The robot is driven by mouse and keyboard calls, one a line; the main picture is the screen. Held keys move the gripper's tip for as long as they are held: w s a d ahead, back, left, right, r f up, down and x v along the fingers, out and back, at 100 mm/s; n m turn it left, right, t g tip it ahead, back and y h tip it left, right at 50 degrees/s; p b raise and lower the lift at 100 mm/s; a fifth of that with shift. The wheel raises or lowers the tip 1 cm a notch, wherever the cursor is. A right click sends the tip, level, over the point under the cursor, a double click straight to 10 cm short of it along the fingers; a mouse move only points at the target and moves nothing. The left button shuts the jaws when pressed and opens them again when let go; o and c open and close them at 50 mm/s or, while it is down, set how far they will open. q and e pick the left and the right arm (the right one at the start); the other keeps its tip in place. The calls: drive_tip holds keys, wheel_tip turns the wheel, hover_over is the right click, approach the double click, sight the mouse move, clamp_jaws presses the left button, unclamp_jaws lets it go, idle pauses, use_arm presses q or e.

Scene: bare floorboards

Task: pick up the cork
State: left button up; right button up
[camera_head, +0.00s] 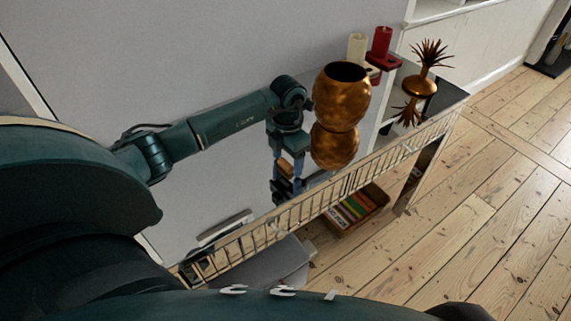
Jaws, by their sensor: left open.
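A small brown piece that looks like the cork (285,168) is on the shiny top of a narrow console table (240,200), at my left gripper's fingertips. Its reflection seems to show just below it. My left gripper (286,166) points down over the table, with its fingers open around or just beside the cork. At this size I cannot tell whether a finger touches it. My right gripper is not in view.
A round bronze vase (341,95) stands close to the right of my left gripper. Beyond it are a cream candle (357,48), a red candle (380,42) and a spiky copper ornament (422,86). A low railing (350,182) edges the table's front.

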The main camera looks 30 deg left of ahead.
use_arm(q)
drive_tip(key=shift+c, duration=0.5)
drive_tip(key=c, duration=1)
drive_tip(key=shift+o, duration=0.2)
